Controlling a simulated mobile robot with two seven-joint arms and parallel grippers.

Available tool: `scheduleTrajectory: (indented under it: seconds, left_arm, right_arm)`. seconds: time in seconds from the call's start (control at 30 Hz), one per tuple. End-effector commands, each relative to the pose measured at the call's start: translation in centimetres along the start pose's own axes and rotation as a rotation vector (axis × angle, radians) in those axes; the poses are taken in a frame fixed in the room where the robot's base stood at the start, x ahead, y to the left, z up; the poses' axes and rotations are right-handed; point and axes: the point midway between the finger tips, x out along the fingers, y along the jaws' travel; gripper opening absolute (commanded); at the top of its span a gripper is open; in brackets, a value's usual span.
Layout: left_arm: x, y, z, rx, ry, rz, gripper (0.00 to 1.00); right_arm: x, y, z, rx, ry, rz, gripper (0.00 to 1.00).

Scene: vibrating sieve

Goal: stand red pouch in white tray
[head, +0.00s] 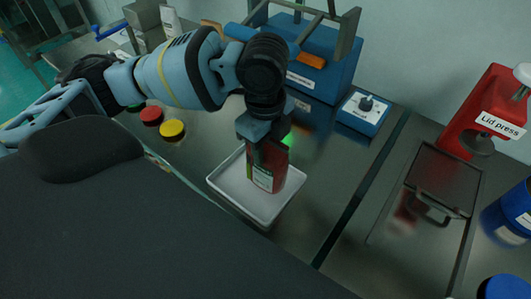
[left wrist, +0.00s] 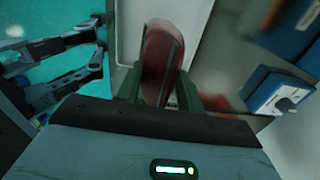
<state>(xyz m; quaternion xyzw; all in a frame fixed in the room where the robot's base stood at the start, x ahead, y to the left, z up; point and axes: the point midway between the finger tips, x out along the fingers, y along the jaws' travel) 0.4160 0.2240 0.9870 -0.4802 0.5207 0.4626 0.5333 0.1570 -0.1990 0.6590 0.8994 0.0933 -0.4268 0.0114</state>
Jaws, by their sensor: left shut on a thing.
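The red pouch (head: 263,176) is upright over the white tray (head: 232,194) in the head view. My left gripper (head: 266,146) comes down from above and is shut on the pouch's upper part. The pouch's lower end is within the tray's outline; I cannot tell whether it touches the tray floor. In the left wrist view the red pouch (left wrist: 158,55) shows between the fingers of my left gripper (left wrist: 160,90), with the white tray (left wrist: 130,35) behind it. My right gripper is not identifiable in either view.
A blue machine (head: 310,75) stands behind the tray, with a blue control box (head: 363,112) to its right. A red lid press (head: 490,115) is at the right. Red (head: 151,115) and yellow (head: 172,129) discs lie left of the tray.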

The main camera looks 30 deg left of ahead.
Motion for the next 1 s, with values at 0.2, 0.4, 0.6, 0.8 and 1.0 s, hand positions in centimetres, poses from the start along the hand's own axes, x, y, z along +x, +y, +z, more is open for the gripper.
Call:
scheduleTrajectory:
  seconds: [0.2, 0.4, 0.6, 0.8, 1.0]
  left_arm:
    - [3.1, 0.2, 0.2, -0.002, -0.002, 0.006, 0.00]
    - [3.1, 0.2, 0.2, -0.001, -0.002, 0.004, 0.00]
    - [3.1, 0.2, 0.2, -0.002, -0.002, 0.004, 0.61]
    - [3.1, 0.2, 0.2, -0.002, -0.002, 0.004, 0.61]
    - [2.1, 0.1, 0.2, -0.002, -0.001, 0.000, 0.61]
  right_arm:
    - [0.1, -0.1, 1.1, 0.001, -0.019, -0.002, 0.36]
    - [0.0, -0.1, 0.8, 0.001, -0.015, -0.002, 0.36]
    - [0.0, -0.1, 0.5, 0.001, -0.007, -0.002, 0.36]
    - [0.1, 0.0, 0.2, 0.000, -0.003, -0.001, 0.36]
    - [0.2, 0.0, -0.2, -0.001, 0.005, 0.000, 0.36]
